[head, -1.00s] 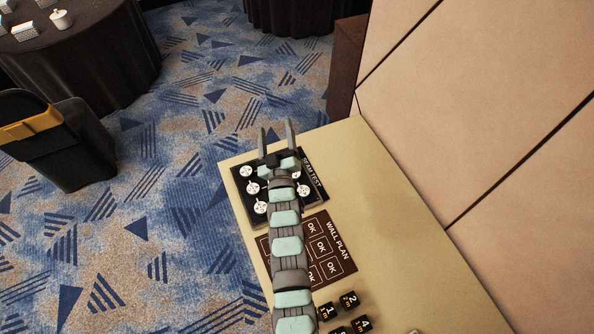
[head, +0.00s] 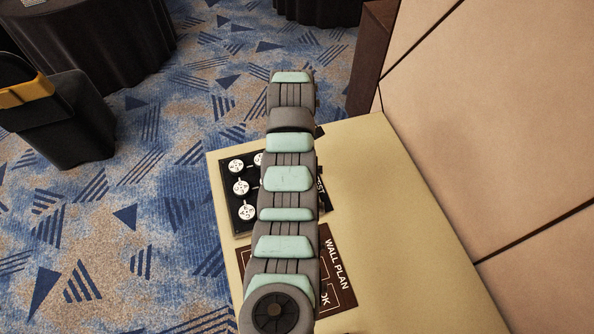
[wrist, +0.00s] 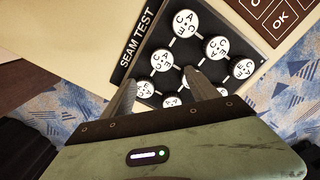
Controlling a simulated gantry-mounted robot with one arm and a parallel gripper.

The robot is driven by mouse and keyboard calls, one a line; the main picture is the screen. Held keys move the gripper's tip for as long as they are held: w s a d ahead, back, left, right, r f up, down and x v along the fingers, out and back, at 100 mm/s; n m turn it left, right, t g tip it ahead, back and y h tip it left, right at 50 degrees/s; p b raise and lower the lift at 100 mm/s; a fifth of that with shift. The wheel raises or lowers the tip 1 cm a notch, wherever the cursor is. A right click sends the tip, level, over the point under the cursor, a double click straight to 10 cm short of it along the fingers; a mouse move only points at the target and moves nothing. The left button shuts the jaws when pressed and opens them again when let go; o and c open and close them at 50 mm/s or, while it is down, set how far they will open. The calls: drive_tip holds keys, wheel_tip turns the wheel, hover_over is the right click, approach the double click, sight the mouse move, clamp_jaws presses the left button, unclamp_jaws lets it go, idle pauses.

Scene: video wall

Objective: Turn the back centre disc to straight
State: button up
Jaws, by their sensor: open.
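The black "SEAM TEST" board (head: 230,220) lies at the far end of the table, with white lettered discs joined by thin bars. In the head view my arm hides its right part, with the back centre disc partly covered (head: 259,159). In the wrist view my gripper (wrist: 160,74) is open above the board, its fingers apart with discs showing between them. The disc low between the fingers (wrist: 171,101) looks like the back centre one; its lettering is turned and partly hidden. No disc is visibly clamped, and I cannot tell whether a finger touches one.
A brown "WALL PLAN" panel (head: 336,270) with OK squares lies on the tan table (head: 385,230), nearer than the board. A panelled wall (head: 500,100) rises at the right.

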drive_tip(key=f, duration=0.5)
drive_tip(key=f+b, duration=0.1)
drive_tip(key=f, duration=0.2)
drive_tip(key=shift+s+f, duration=0.25)
drive_tip(key=shift+s, duration=0.05)
drive_tip(key=shift+w+f+b, duration=0.15)
drive_tip(key=shift+f+b, duration=0.15)
drive_tip(key=shift+f, duration=0.75)
drive_tip(key=shift+c, duration=0.2)
drive_tip(key=c, duration=1.3)
